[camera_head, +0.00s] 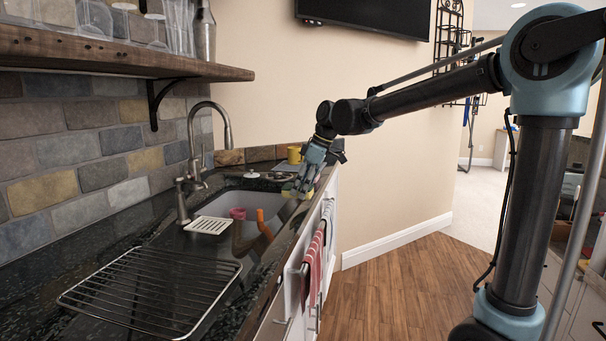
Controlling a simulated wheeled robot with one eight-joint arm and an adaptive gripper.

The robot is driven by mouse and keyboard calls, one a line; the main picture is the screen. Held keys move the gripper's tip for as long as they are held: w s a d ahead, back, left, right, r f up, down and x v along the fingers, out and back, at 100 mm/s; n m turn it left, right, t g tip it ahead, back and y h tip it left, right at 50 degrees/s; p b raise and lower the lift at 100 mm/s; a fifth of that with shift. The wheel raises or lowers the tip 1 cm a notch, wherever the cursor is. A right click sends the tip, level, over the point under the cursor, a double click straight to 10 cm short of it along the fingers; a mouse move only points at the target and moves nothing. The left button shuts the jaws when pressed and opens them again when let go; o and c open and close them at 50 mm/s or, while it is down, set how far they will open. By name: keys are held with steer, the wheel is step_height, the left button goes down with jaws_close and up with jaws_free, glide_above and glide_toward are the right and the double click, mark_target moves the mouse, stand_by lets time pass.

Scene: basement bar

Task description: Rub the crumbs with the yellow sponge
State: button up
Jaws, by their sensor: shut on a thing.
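My gripper (301,188) is over the far right end of the dark counter, beyond the sink, pointing down. It is shut on the yellow sponge (288,188), of which only a small yellow-green part shows by the fingertips. The sponge is low, at about counter height; I cannot tell whether it touches the surface. I cannot make out the crumbs; they are too small or hidden by the gripper.
A yellow mug (294,155) stands behind my gripper. A sink (215,205), a faucet (190,165), a pink item (237,213), an orange item (262,224), a white slotted dish (208,225) and a wire rack (150,292) lie nearer. A shelf (120,58) overhangs the left.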

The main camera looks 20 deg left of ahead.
steer(key=shift+r, duration=2.6)
